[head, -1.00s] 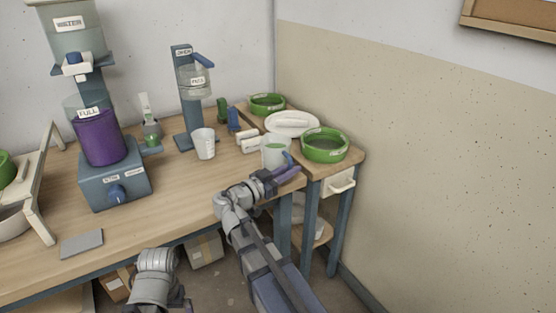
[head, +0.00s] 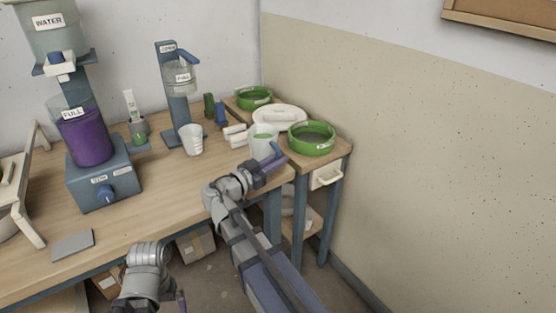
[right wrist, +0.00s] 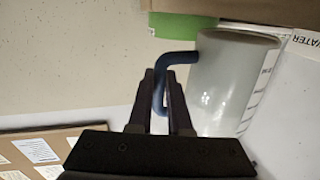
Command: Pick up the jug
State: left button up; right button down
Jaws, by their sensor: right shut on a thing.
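The jug (head: 263,146) is a pale, translucent vessel with a blue handle (head: 276,150), upright at the right end of the workbench. In the right wrist view the jug (right wrist: 232,85) shows graduation marks, and its blue handle (right wrist: 162,88) runs between my fingers. My right gripper (right wrist: 166,85) is shut on that handle. In the head view the right gripper (head: 273,160) is at the jug's near right side. I cannot tell clearly whether the jug's base touches the bench. My left arm is at the bottom of the head view; its gripper's jaws are not clearly shown.
Green bowls (head: 312,139) and a white lid-like dish (head: 281,118) stand close behind and right of the jug. A white cup (head: 191,139) and a blue dispenser stand (head: 175,95) are to its left.

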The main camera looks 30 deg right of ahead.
jog(key=shift+r+p, duration=3.95)
jog(key=shift+r, duration=0.25)
